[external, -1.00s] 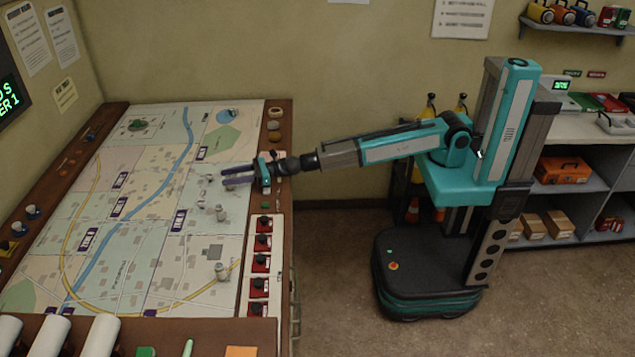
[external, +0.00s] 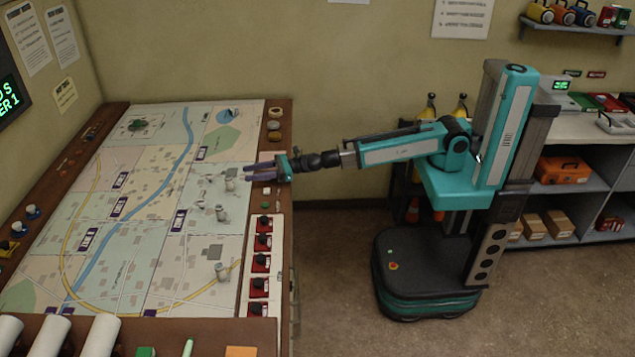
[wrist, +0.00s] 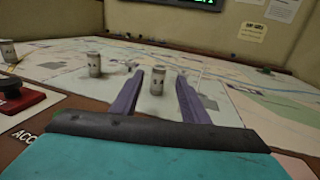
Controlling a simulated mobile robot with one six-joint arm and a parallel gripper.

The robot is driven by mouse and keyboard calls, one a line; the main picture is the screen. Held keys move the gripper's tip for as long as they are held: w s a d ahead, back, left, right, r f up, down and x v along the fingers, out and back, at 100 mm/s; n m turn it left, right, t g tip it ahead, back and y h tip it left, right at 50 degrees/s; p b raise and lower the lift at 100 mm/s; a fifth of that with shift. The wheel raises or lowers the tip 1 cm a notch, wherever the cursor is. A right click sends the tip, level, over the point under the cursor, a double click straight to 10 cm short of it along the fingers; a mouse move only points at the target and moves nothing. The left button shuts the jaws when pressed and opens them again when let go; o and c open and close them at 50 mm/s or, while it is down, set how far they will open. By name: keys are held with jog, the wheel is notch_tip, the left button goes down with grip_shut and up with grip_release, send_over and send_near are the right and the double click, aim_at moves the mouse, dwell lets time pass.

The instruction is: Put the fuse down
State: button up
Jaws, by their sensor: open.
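A small pale grey cylinder that looks like the fuse (external: 230,184) stands upright on the map table (external: 142,268). In the wrist view the fuse (wrist: 156,83) appears between the fingers, at or just beyond their tips, with nothing seen touching it. My gripper (external: 246,173) is open and empty, low over the table's right edge, its purple fingers pointing left toward the fuse. The gripper (wrist: 160,76) also shows spread apart in the wrist view.
Similar pale cylinders stand nearer the camera, one at mid-map (external: 221,213) and one lower (external: 221,271). A row of red switch blocks (external: 262,242) with black knobs lines the table's right edge. Open floor (external: 340,260) lies between table and my base.

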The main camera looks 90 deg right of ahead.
jog(key=shift+v, duration=1.45)
jog(key=shift+o, duration=0.6)
jog(key=shift+r, duration=0.1)
